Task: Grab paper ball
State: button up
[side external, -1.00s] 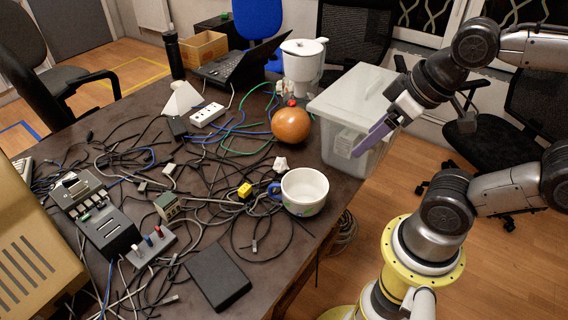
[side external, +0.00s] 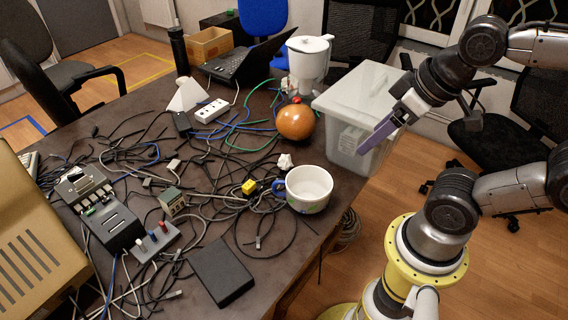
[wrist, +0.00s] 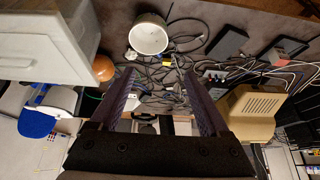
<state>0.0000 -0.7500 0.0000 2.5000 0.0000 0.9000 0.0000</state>
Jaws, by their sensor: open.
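A small white crumpled paper ball (side external: 285,161) lies on the dark table, just behind the white mug (side external: 309,188) with a blue handle. In the wrist view a small white lump by the mug (wrist: 148,36) appears to be the same ball (wrist: 130,54). My gripper (side external: 378,137) is in the air at the table's right side, in front of the clear lidded bin and well to the right of the ball. In the wrist view my gripper (wrist: 160,72) shows two purple fingers spread apart with nothing held between them.
The translucent bin (side external: 366,95) stands at the table's right edge. An orange ball (side external: 295,122) sits behind the paper ball. Tangled cables cover much of the table. A yellow block (side external: 249,187) and a black box (side external: 220,271) lie left of the mug.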

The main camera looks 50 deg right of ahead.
jog(key=o, duration=0.3)
